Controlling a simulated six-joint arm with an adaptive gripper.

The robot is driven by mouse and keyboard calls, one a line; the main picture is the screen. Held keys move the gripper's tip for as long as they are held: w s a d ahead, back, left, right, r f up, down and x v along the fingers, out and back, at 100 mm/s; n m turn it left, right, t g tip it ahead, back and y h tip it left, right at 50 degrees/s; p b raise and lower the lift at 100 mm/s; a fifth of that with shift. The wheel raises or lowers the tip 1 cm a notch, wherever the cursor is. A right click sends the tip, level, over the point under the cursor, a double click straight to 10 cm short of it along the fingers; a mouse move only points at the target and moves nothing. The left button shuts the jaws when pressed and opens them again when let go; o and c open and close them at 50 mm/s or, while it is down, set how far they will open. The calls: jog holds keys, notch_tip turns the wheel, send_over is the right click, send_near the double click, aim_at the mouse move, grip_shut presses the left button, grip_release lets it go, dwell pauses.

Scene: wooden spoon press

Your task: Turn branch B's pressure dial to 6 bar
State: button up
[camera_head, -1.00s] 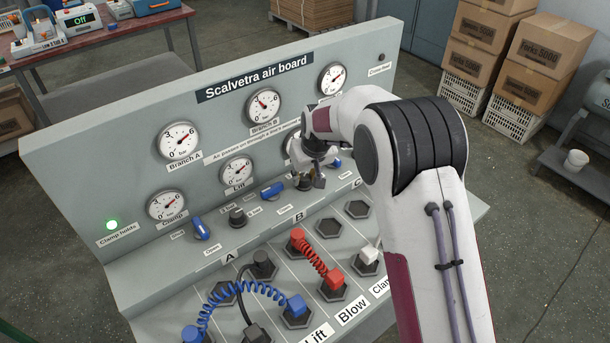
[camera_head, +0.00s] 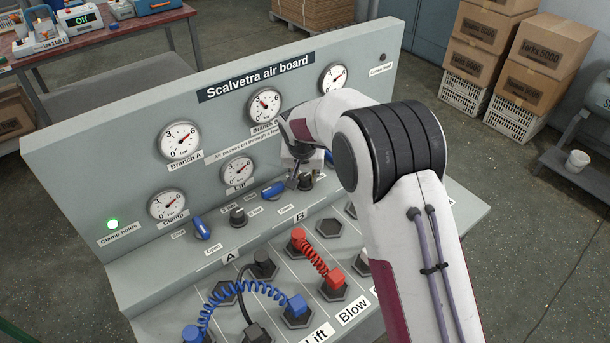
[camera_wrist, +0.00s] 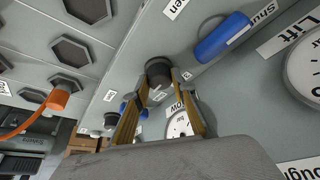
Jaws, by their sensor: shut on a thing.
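The branch B gauge (camera_head: 264,105) is on the upper panel. Its red needle points to the upper left, but its exact reading is too small to tell. My gripper (camera_head: 303,182) is down at the ledge by the letter B and largely hides the dial there. In the wrist view, my gripper's two fingers (camera_wrist: 161,80) are shut on a dark round dial knob (camera_wrist: 158,68), one on each side. The knob stands upright from its surface.
A blue valve handle (camera_head: 273,190) lies just left of my gripper. Another dark knob (camera_head: 238,216) and blue handle (camera_head: 201,228) are further left. Below are hexagonal sockets with a red coiled hose (camera_head: 313,256) and a blue one (camera_head: 243,290). The Clamp holds lamp (camera_head: 112,224) glows green.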

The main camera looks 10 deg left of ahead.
jog(key=shift+m, duration=0.5)
jog(key=o, duration=1.1)
jog(key=shift+r, duration=0.15)
jog(key=shift+v, duration=5.8)
jog(key=shift+s+a+n, duration=0.1)
jog(key=shift+a+n, duration=0.15)
jog(key=shift+n, duration=0.05)
